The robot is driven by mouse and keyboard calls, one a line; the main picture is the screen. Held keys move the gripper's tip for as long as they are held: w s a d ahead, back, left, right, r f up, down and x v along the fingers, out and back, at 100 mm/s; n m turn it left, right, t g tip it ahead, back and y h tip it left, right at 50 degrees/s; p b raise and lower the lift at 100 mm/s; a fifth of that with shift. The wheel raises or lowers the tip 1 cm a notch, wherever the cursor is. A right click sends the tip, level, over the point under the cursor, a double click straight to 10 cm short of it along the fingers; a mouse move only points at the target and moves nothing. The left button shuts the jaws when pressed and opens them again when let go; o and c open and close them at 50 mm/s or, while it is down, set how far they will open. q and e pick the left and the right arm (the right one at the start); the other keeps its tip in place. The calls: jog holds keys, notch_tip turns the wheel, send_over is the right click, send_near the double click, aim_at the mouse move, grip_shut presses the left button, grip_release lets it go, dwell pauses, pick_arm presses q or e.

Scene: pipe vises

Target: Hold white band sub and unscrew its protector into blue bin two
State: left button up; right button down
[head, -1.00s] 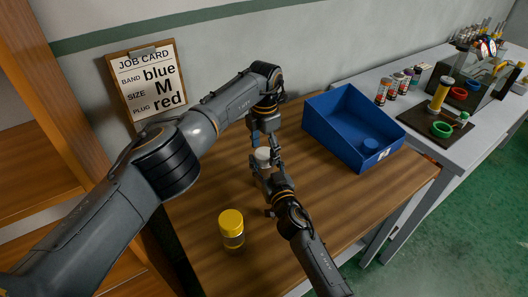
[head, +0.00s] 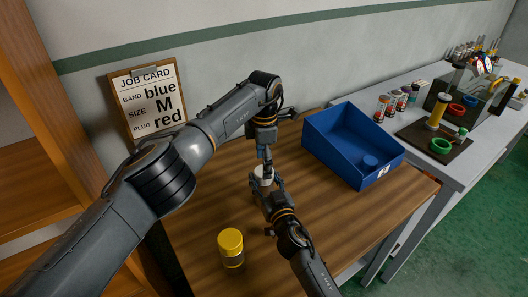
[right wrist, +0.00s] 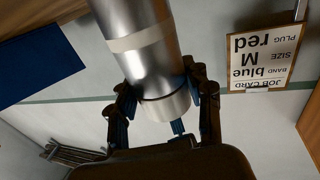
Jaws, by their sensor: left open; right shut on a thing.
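The sub is a silver cylinder with a white band (right wrist: 140,37) in the right wrist view. A white protector (right wrist: 165,106) is on its end there, and this white end (head: 264,173) also shows in the head view. My right gripper (head: 266,184) is shut on the sub and holds it above the table; in the right wrist view its dark fingers (right wrist: 165,98) are at either side near the white end. My left gripper (head: 265,154) is open, pointing down just above the white end. Whether its fingertips touch the protector cannot be told. The blue bin (head: 320,150) stands right of both grippers.
A yellow-capped jar (head: 231,247) stands on the wooden table (head: 300,225) at the front. A job card (head: 148,98) hangs on the wall. A grey bench (head: 415,150) with small parts stands at right.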

aim_at(264, 188)
pick_arm(q)
jog(key=shift+f, duration=1.95)
jog(key=c, duration=1.2)
jog(key=n, duration=0.6)
jog(key=shift+w+r+n, duration=0.1)
jog(key=shift+n, duration=0.2)
jog(key=o, duration=1.1)
jog(key=shift+o, duration=0.9)
